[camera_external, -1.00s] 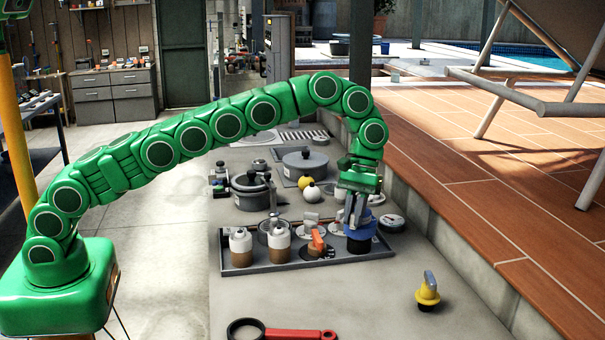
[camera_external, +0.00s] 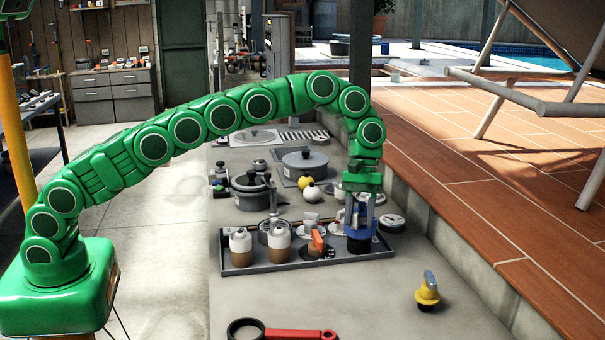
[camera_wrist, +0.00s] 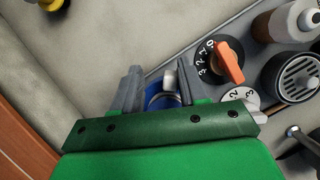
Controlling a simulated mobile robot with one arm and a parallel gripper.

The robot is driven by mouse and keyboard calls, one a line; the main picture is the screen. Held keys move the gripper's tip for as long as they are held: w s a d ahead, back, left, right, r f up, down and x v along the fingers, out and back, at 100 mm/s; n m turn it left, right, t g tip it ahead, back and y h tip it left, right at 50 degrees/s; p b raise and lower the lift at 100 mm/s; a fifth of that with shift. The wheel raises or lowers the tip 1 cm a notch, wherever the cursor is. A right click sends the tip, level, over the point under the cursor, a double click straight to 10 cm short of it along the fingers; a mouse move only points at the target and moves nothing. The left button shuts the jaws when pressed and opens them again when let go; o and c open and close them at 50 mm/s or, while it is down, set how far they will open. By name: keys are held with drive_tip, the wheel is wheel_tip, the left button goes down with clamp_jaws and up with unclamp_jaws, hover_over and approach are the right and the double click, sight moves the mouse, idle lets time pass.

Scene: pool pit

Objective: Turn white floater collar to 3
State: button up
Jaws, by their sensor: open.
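White dials with raised handles sit in the long grey tray; one (camera_external: 311,222) is behind the orange handle. A white dial (camera_wrist: 238,98) with digits, including a 2, is in the wrist view, partly cut by my gripper; which one is the floater collar I cannot tell. My gripper (camera_external: 361,218) points down over a blue, dark-based fitting (camera_external: 360,242) at the tray's right end. In the wrist view my gripper (camera_wrist: 158,90) is open, its fingers on either side of the blue fitting's pale handle (camera_wrist: 169,80). Contact cannot be made out.
An orange handle (camera_wrist: 229,62) on a black dial marked 0 to 3 is close by. Two white-topped brown bottles (camera_external: 240,247) stand at the tray's left. A yellow fitting (camera_external: 427,291) and red wrench (camera_external: 300,334) lie in front; the bench between is clear.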

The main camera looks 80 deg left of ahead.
drive_tip(key=w+a+r+n+t, duration=0.1)
drive_tip(key=r+n, duration=0.1)
drive_tip(key=n, duration=0.1)
drive_tip(key=r+n+t, duration=0.1)
drive_tip(key=r+n, duration=0.2)
drive_tip(key=w+a+r+n+t, duration=0.1)
drive_tip(key=r+n, duration=0.1)
drive_tip(key=shift+w+a+r+n, duration=0.2)
drive_tip(key=shift+w+a+n, duration=0.15)
drive_tip(key=shift+n, duration=0.05)
drive_tip(key=s+r+m, duration=0.2)
drive_tip(key=s+m, duration=0.2)
drive_tip(key=s, duration=0.6)
drive_tip(key=s+a+r+m+g+y, duration=0.1)
drive_tip(key=s+r+m, duration=0.2)
drive_tip(key=s, duration=0.8)
drive_tip(key=s+a+r+m, duration=0.1)
drive_tip(key=s+m, duration=0.3)
drive_tip(key=s, duration=0.6)
drive_tip(key=shift+s+r+m+g+y, duration=0.15)
drive_tip(key=shift+r+m+g+y, duration=0.2)
drive_tip(key=shift+r, duration=0.35)
idle(0.4)
